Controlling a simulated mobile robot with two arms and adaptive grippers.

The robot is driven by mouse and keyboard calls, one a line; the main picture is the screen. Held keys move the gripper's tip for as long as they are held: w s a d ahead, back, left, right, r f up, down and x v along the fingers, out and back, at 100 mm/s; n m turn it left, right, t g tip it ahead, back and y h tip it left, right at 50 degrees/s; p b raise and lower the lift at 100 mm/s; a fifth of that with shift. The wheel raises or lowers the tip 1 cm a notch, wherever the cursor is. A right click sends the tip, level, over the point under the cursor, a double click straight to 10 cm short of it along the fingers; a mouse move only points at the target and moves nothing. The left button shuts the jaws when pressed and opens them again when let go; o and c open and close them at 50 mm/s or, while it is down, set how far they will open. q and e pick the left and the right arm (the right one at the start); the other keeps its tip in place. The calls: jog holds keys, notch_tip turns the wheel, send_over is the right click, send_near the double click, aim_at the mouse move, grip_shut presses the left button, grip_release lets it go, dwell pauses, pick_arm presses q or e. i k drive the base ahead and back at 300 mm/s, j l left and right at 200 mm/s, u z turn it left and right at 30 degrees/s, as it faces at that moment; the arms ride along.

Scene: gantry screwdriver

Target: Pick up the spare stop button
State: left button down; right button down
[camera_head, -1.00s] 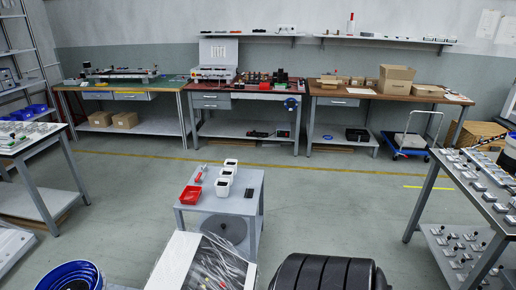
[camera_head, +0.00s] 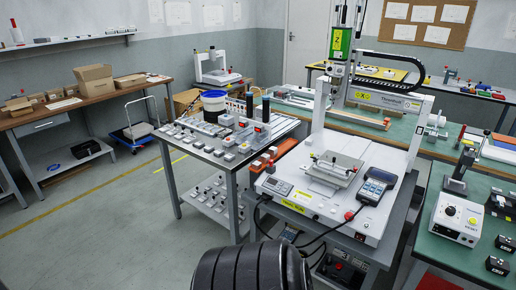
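I cannot pick out a spare stop button with certainty. A small red round button (camera_head: 349,215) shows on the front right of the white base of the gantry screwdriver (camera_head: 330,196); it looks like part of that machine. A grey table (camera_head: 232,168) to the left of the gantry carries many small grey-and-white parts, too small to tell apart. A white control box (camera_head: 456,218) with a dial stands on the green bench at the right. Neither of my grippers is in view.
A handheld keypad pendant (camera_head: 373,188) lies on the gantry base, with black cables hanging in front. A wooden workbench (camera_head: 75,105) with boxes and a blue trolley (camera_head: 138,133) are at the left. Open floor lies at lower left.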

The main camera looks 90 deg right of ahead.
aim_at(339, 266)
jog(key=l+z, duration=0.1)
jog(key=z, duration=3.5)
jog(key=i+l, duration=0.05)
jog(key=l, duration=0.05)
